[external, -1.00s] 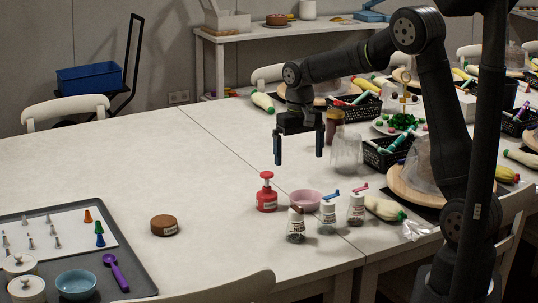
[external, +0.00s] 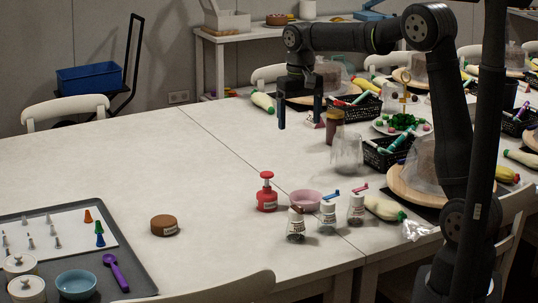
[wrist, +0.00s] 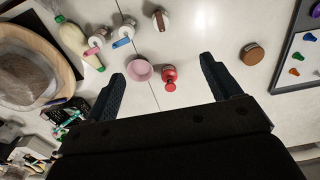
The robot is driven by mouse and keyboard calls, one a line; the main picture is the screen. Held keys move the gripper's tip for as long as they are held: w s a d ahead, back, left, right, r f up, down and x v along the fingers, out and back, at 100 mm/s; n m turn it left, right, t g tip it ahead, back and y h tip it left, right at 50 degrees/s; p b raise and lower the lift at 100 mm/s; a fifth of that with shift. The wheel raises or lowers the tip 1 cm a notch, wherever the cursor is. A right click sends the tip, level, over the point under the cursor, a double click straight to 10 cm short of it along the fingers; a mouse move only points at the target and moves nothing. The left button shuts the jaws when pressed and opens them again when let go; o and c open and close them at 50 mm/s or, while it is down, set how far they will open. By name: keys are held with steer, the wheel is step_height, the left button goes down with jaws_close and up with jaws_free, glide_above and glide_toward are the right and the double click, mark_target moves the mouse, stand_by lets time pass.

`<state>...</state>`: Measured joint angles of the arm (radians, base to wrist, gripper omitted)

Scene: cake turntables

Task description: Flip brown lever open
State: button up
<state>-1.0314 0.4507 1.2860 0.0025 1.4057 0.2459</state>
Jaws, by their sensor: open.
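The brown lever (external: 297,209) sits on top of a small clear jar with a white label (external: 296,223), the leftmost of three such jars. In the wrist view the brown lever (wrist: 160,20) shows near the top edge. The jar with a blue lever (external: 330,194) and the jar with a pink lever (external: 359,187) stand to its right. My gripper (external: 300,114) is open and empty, high above the table and well behind the jars.
A red pump bottle (external: 266,193) and a pink bowl (external: 305,201) stand close behind the jars. A clear glass vessel (external: 346,154) and a brown-topped jar (external: 335,126) are farther back. A round brown cake (external: 164,225) lies left. The table's left middle is clear.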

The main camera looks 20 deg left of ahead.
steer(key=shift+f, duration=0.1)
steer(key=c, duration=1.1)
steer(key=shift+s+a+f+n, duration=0.1)
steer(key=shift+a+f+n, duration=0.1)
steer(key=shift+f+n, duration=0.1)
steer(key=c, duration=0.3)
steer(key=s+a+f+n+h, duration=0.1)
steer(key=a+f+n, duration=0.1)
steer(key=f+n, duration=0.2)
steer(key=s+a+f+n, duration=0.1)
steer(key=a+f+n, duration=0.1)
steer(key=f+n, duration=0.2)
steer(key=s+a+f+n+h, duration=0.1)
steer(key=s+a+f+n, duration=0.1)
steer(key=f+n, duration=0.2)
steer(key=shift+s+a+f+t+h, duration=0.1)
steer(key=shift+a+f+t+h, duration=0.2)
steer(key=shift+a+t, duration=0.1)
jaws_close()
